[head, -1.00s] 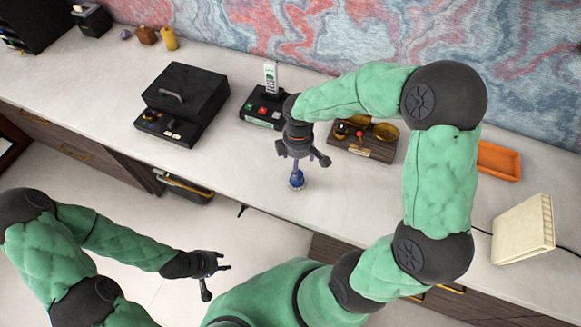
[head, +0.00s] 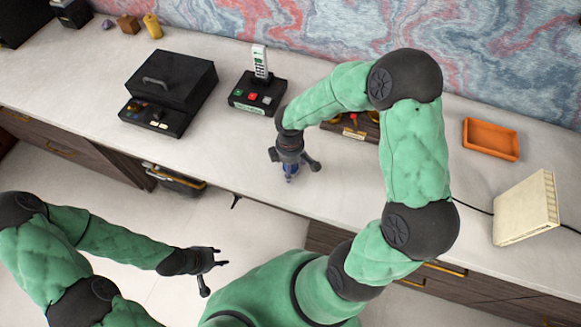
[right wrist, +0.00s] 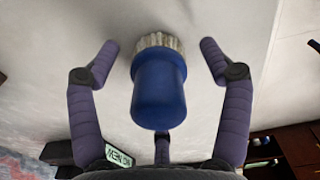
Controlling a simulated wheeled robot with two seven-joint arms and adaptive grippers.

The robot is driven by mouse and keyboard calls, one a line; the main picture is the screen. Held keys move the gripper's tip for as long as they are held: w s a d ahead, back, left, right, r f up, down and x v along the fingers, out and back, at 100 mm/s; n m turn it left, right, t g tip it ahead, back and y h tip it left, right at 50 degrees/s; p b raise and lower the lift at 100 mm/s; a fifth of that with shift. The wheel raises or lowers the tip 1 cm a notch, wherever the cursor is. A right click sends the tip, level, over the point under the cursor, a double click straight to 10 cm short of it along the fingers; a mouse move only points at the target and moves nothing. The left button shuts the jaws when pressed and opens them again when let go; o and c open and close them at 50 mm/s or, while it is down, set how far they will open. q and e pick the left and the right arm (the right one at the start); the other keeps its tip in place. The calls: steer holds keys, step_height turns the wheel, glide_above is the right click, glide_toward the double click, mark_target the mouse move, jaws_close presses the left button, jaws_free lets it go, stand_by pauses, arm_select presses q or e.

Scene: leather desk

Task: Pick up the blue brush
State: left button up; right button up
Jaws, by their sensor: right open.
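The blue brush (right wrist: 158,92) shows in the right wrist view as a rounded blue handle with pale bristles at its far end. It appears to stand upright on its bristles on the pale desk top. My right gripper (right wrist: 160,60) is open, with two fingers apart on either side of the brush and a third finger behind it. Gaps show between the side fingers and the brush. In the head view my right gripper (head: 293,168) is low over the desk and hides most of the brush. My left gripper (head: 213,270) is open and empty, off the desk's front edge.
A black box (head: 170,90) and a phone on a dark base (head: 255,95) stand behind on the desk. A wooden stand (head: 355,132) is partly hidden by my right arm. An orange tray (head: 490,139) and a cream box (head: 525,208) are at the right.

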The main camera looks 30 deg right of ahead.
steer(key=c, duration=1.3)
steer(key=shift+r+p, duration=0.3)
steer(key=shift+r, duration=0.3)
step_height(320, 180, up, 2)
steer(key=shift+r+p, duration=0.1)
steer(key=shift+p, duration=0.3)
steer(key=shift+s+a+r+p, duration=0.75)
steer(key=shift+s+r, duration=0.85)
steer(key=shift+s, duration=0.6)
steer(key=shift+s+a+r+p, duration=0.8)
steer(key=shift+s+r, duration=0.8)
steer(key=shift+s, duration=0.6)
steer(key=shift+s+a+r+p, duration=0.75)
steer(key=shift+s+r, duration=0.85)
steer(key=shift+s, duration=0.6)
